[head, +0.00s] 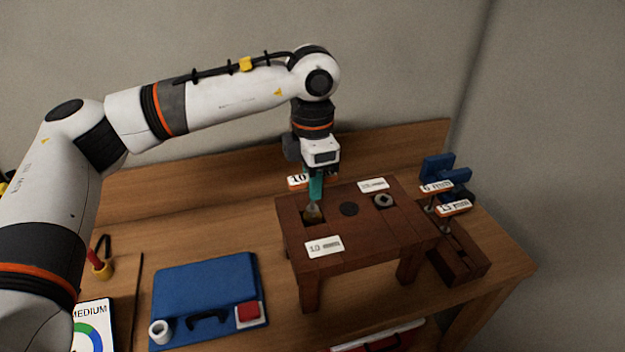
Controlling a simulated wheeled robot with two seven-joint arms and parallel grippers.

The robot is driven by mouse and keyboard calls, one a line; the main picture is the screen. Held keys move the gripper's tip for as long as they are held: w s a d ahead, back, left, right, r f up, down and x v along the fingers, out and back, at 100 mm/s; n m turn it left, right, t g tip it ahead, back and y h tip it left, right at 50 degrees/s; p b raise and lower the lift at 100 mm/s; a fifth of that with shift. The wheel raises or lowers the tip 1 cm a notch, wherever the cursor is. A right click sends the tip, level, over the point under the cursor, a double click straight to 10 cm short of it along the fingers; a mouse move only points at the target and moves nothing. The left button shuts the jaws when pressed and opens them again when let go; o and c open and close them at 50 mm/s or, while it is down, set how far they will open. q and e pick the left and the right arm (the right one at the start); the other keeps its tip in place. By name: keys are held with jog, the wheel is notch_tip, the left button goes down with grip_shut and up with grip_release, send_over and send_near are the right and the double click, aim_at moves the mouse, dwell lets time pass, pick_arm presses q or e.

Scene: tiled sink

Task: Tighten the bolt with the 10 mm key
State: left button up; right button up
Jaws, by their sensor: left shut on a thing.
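My left gripper (316,186) points down over the left part of a small brown wooden stand (345,262). It is shut on the 10 mm key (297,181), whose white label with "10" shows left of the fingers. The key's lower end reaches down into the square recess at the stand's left, above a label reading "10". A brassy bolt (313,216) shows partly at the bottom of this recess. I cannot tell whether the key is seated on it. My right gripper is not in view.
Two more labelled keys, one of them 13 mm (453,208), stand in a dark wooden rack (462,262) at the right. The stand also has a round grey bolt head (384,201). A blue case (205,290) lies at the front left. A wooden backboard (225,178) runs behind.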

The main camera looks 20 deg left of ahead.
pick_arm(q)
jog(key=m, duration=0.2)
jog(key=shift+f+m+b, duration=0.15)
jog(key=shift+m+b, duration=0.2)
jog(key=shift+m, duration=0.05)
jog(key=m, duration=0.3)
jog(key=shift+r, duration=0.2)
jog(key=o, duration=1)
jog(key=shift+r, duration=0.1)
jog(key=shift+r+p, duration=1.8)
jog(key=shift+r, duration=1.6)
